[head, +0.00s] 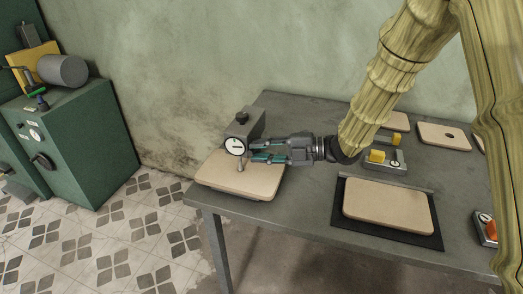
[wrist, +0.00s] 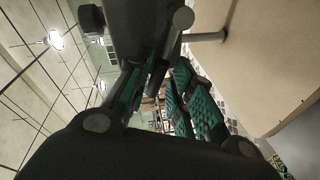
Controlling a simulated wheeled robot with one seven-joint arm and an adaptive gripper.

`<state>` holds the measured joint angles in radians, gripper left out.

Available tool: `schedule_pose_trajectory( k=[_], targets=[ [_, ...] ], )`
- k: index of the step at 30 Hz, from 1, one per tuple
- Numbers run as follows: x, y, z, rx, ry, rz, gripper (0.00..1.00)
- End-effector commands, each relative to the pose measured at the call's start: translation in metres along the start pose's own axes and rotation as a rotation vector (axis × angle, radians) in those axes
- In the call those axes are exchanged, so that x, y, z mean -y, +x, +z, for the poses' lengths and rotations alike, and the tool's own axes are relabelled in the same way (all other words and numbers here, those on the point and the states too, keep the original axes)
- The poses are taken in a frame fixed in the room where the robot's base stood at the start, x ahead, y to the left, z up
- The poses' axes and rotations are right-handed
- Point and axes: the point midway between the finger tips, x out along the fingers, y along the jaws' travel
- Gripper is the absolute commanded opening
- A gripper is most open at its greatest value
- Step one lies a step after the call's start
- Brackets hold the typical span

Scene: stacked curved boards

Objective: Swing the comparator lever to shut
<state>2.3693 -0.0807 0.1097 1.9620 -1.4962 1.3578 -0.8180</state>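The comparator (head: 246,124) is a grey block with a black knob on top and a round white dial (head: 235,146) on its front. Its thin spindle (head: 240,165) points down at a pale curved board (head: 238,183) on the table's left corner. My gripper (head: 262,152), with teal finger pads, reaches in from the right beside the dial. The fingers look apart. In the wrist view a grey rod with a round end (wrist: 183,18) runs near the fingertips; it may be the lever, and I cannot tell whether they touch it. The pale board (wrist: 265,65) fills the right there.
A second board (head: 388,208) lies on a black mat (head: 425,240) at the table's front. A fixture with yellow blocks (head: 377,156) stands behind it. More boards (head: 443,135) lie at the back right. A green machine (head: 70,135) stands on the floor at left.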

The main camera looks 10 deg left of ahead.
Motion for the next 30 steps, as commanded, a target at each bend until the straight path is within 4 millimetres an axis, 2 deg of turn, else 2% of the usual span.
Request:
schedule_pose_trajectory(
  k=[5, 8, 21, 25, 30],
  targets=[
    [-0.001, -0.010, 0.001, 0.001, 0.000, 0.001, 0.23],
    [-0.001, -0.024, 0.001, 0.003, 0.000, 0.002, 0.23],
    [0.000, -0.100, 0.000, 0.000, -0.001, 0.001, 0.23],
    [0.000, -0.113, 0.000, 0.000, -0.001, 0.000, 0.23],
    [0.000, -0.119, -0.001, -0.001, -0.001, 0.000, 0.23]
  ],
)
